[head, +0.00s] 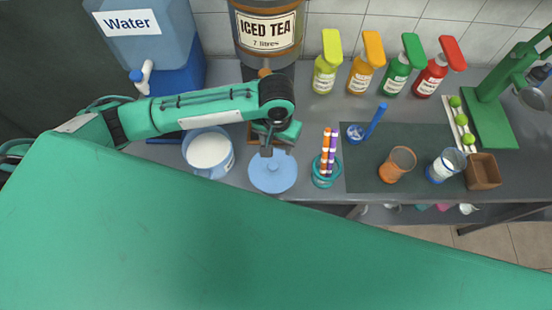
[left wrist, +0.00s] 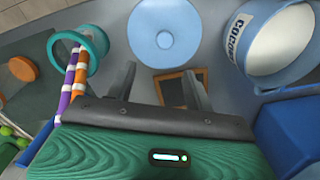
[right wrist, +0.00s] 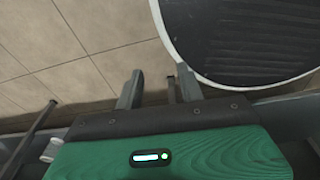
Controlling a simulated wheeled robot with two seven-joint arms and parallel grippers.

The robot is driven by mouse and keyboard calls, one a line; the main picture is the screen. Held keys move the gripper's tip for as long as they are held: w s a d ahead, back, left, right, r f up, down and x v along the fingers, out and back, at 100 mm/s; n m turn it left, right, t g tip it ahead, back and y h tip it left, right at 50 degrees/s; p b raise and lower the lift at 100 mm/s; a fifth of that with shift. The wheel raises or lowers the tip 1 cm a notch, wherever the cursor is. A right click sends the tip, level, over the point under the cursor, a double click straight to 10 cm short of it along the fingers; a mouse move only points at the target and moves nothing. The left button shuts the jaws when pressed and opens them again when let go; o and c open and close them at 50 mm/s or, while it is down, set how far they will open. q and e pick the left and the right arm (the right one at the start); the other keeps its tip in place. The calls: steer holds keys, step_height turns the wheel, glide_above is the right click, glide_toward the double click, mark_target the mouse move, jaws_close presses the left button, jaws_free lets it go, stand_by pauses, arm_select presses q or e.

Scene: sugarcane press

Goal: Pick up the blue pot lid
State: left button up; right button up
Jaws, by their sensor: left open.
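The blue pot lid (head: 273,173) is a flat light-blue disc with a small knob, lying on the grey counter near its front edge. It also shows in the left wrist view (left wrist: 165,20), beyond the fingers. My left gripper (head: 267,150) is open and empty, at the lid's back edge in the head view; I cannot tell whether it touches. In the left wrist view its two fingers (left wrist: 155,80) stand apart with the lid's knob ahead of them. My right gripper (right wrist: 158,85) is open and empty, over a tiled floor, and does not show in the head view.
A blue pot (head: 209,152) with white contents stands left of the lid. A teal holder (head: 323,178) with striped straws stands close on its right. A wooden frame (left wrist: 178,88) lies near the left fingers. A dark mat (head: 360,178) bears cups. Bottles stand behind.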

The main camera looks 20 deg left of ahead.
arm_select(q)
steer(key=p, duration=0.1)
glide_above(273, 166)
steer(key=f, duration=0.6)
steer(key=shift+d, duration=0.35)
steer(key=f, duration=0.1)
steer(key=f+p, duration=0.1)
steer(key=f, duration=0.1)
steer(key=shift+w+a, duration=0.1)
steer(key=shift+a, duration=0.2)
step_height(273, 166, down, 2)
steer(key=shift+a+f+p, duration=0.1)
steer(key=shift+f+p, duration=0.1)
steer(key=shift+p, duration=0.35)
steer(key=shift+f, duration=0.5)
steer(key=c, duration=1)
steer(key=shift+c, duration=0.2)
arm_select(e)
steer(key=s+r, duration=0.2)
steer(key=r, duration=0.1)
steer(key=shift+s+d+r, duration=0.1)
steer(key=shift+s+r, duration=0.05)
steer(key=shift+s, duration=0.2)
